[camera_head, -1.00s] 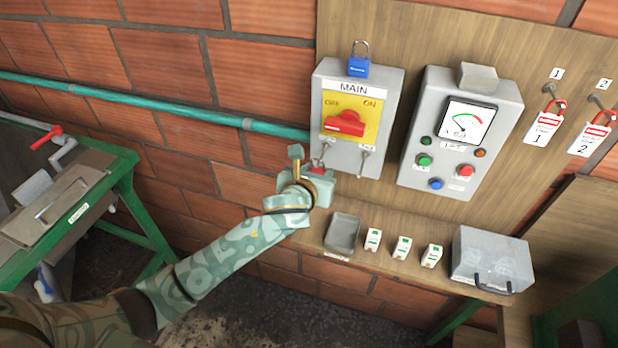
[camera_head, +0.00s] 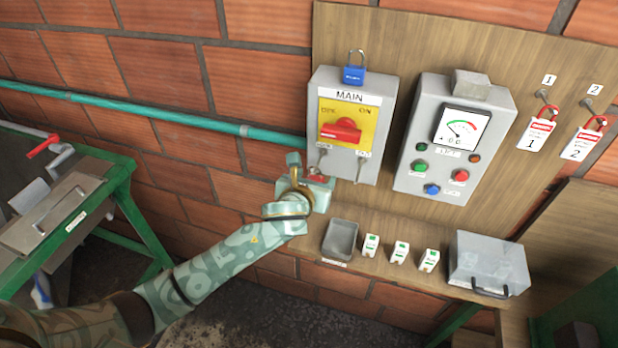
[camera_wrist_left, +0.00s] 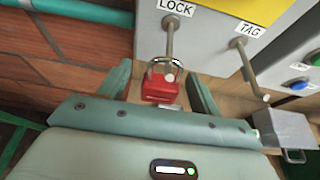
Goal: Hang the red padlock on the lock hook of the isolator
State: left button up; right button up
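The red padlock (camera_head: 317,178) is small in the head view and clear in the left wrist view (camera_wrist_left: 160,89). Its shackle appears to loop around the end of the hook labelled LOCK (camera_wrist_left: 170,42), with the body hanging below. My left gripper (camera_head: 308,174) is just below the isolator. In the left wrist view its fingers (camera_wrist_left: 159,88) stand on either side of the padlock with gaps showing, so it looks open. My right gripper is out of view.
The TAG hook (camera_wrist_left: 250,65) is to the right of the lock hook. A blue padlock (camera_head: 354,74) stands on top of the isolator. A control box (camera_head: 455,140) is to the right. Below, a shelf (camera_head: 380,272) holds a grey tray (camera_head: 340,240), several small white-green blocks and a metal box (camera_head: 488,262).

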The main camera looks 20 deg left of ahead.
pick_arm(q)
jog(key=shift+s, duration=0.1)
jog(key=v, duration=1.6)
jog(key=shift+r+p, duration=0.15)
jog(key=shift+p, duration=0.15)
